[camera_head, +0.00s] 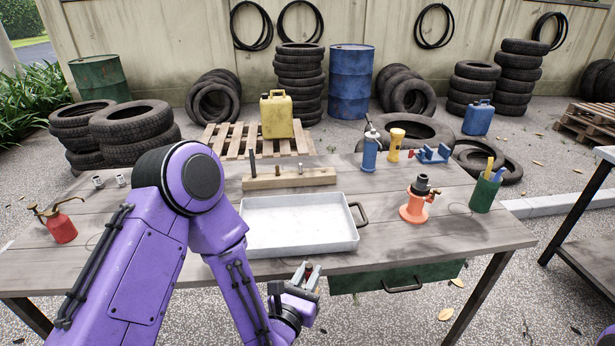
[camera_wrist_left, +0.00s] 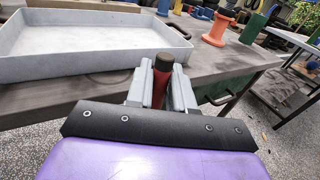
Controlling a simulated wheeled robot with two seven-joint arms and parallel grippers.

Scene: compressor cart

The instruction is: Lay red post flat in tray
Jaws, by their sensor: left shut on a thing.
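My left gripper (camera_head: 306,275) is shut on the red post (camera_wrist_left: 160,84), which has a dark top end and stands roughly upright between the fingers in the left wrist view. In the head view the post is mostly hidden by the fingers. The gripper is in front of the table's near edge, just outside the tray. The white, shallow tray (camera_head: 300,224) lies on the table and looks empty; it also shows in the left wrist view (camera_wrist_left: 85,45). My right gripper is not in view.
Behind the tray is a wooden block (camera_head: 290,181) with several upright pegs. An orange jack-like thing (camera_head: 414,207) and a green cup (camera_head: 484,194) stand to the right. A red oil can (camera_head: 60,226) stands at the left. A tray handle (camera_head: 359,214) sticks out on its right.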

